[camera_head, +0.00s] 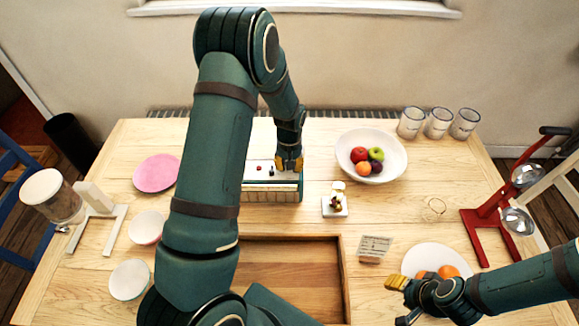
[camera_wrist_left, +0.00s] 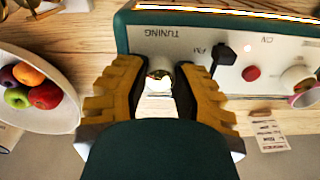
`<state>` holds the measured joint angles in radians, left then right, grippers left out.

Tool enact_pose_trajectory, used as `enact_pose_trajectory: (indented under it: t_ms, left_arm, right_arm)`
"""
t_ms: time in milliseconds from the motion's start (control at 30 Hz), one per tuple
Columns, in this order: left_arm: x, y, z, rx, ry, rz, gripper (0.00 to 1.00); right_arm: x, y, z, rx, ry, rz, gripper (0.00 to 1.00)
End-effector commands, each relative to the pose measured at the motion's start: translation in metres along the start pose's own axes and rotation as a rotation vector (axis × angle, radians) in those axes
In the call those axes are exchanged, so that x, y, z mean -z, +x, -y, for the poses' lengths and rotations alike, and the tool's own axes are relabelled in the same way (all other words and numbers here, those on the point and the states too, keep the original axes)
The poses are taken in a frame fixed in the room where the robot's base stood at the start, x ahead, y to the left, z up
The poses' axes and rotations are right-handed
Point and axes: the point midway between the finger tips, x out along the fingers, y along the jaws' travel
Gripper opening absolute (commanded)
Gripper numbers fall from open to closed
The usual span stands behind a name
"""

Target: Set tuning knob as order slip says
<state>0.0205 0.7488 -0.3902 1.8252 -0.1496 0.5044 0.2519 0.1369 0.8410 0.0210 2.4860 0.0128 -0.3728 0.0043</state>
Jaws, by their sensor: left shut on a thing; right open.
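The radio (camera_head: 272,195) is a teal and cream box with a ribbed front, at the middle back of the table. My left gripper (camera_head: 288,163) is at the right end of its control panel. In the left wrist view, the left gripper (camera_wrist_left: 160,88) is shut on the tuning knob (camera_wrist_left: 160,70), beside the upside-down word TUNING on the panel (camera_wrist_left: 185,45). The fingers hide most of the knob, and its setting cannot be read. My right gripper (camera_head: 398,298) is open at the lower right.
On the panel are a black switch (camera_wrist_left: 222,55), a red button (camera_wrist_left: 251,73) and another knob (camera_wrist_left: 297,76). A fruit bowl (camera_head: 398,152) stands right of the radio. A wooden tray (camera_head: 340,285) lies in front. A plate of oranges (camera_head: 418,255) is near my right gripper.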

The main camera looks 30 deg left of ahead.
Motion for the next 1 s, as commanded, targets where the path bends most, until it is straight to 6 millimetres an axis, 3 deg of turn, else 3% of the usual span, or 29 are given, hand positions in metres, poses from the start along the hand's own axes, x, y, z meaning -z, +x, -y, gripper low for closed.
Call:
enact_pose_trajectory:
  t_ms: [1000]
  left_arm:
    - [-0.001, 0.001, 0.001, -0.002, 0.963, 0.003, 0.0]
  right_arm:
    - [-0.004, 0.025, -0.008, -0.004, -0.002, 0.002, 0.47]
